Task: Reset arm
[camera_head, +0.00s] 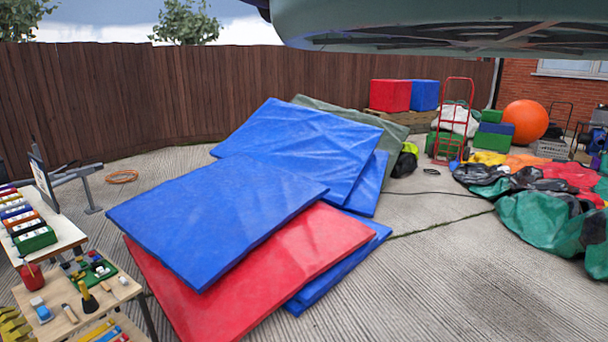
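My gripper is not in the head camera view, and no fingertips show. The pose of my arm cannot be told from this view. A large grey-green rounded shape blocks the top right of the picture, close to the camera; I cannot tell what it is.
Blue mats (217,215) and a red mat (325,240) lie stacked mid-yard. A cluttered wooden table (125,292) stands at the lower left. A red hand truck (455,118), an orange ball (526,121) and crumpled green fabric (535,222) are right. Paving (440,285) is clear at lower right.

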